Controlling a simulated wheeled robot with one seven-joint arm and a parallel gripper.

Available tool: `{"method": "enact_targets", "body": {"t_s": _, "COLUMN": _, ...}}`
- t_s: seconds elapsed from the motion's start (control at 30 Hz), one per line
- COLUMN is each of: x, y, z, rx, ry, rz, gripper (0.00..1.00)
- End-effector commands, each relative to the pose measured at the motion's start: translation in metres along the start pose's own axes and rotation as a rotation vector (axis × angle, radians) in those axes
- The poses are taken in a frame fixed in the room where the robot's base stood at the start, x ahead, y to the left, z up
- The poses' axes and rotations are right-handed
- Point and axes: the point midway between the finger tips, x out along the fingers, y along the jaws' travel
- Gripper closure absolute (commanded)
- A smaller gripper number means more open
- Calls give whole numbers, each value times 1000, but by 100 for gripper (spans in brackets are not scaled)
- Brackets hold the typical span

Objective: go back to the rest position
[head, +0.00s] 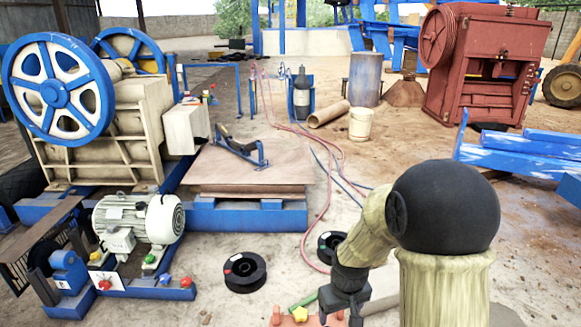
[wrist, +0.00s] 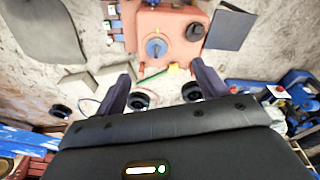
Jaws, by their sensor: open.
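My gripper (wrist: 161,72) shows in the wrist view with its two dark fingers spread wide apart. Nothing is held between them. In the head view my arm is folded at the lower right, with the gripper hanging low at the bottom edge, partly cut off. An orange-red housing (wrist: 168,35) with a blue knob (wrist: 156,47) and a black cap (wrist: 195,32) lies beyond the fingertips in the wrist view. A green stick (wrist: 178,69) shows at its edge. I cannot tell whether the fingers touch anything.
The jaw crusher (head: 105,120) with its blue flywheel (head: 60,90) stands left, behind a motor (head: 138,222). Black spools (head: 245,272) lie on the floor. A red hose (head: 325,205) crosses the ground. A bucket (head: 360,124) and red machine (head: 480,65) stand farther back.

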Motion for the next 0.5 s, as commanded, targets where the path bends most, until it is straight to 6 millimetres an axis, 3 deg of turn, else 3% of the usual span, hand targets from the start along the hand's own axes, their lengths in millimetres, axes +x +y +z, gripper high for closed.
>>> {"method": "enact_targets", "body": {"t_s": 0.03, "x": -14, "y": 2, "z": 13, "rx": 36, "ry": 14, "rz": 5, "gripper": 28}}
{"method": "enact_targets", "body": {"t_s": 0.2, "x": -43, "y": 4, "z": 51, "rx": 145, "ry": 46, "rz": 11, "gripper": 28}}
{"method": "enact_targets", "body": {"t_s": 0.5, "x": -70, "y": 2, "z": 100, "rx": 277, "ry": 85, "rz": 13, "gripper": 28}}
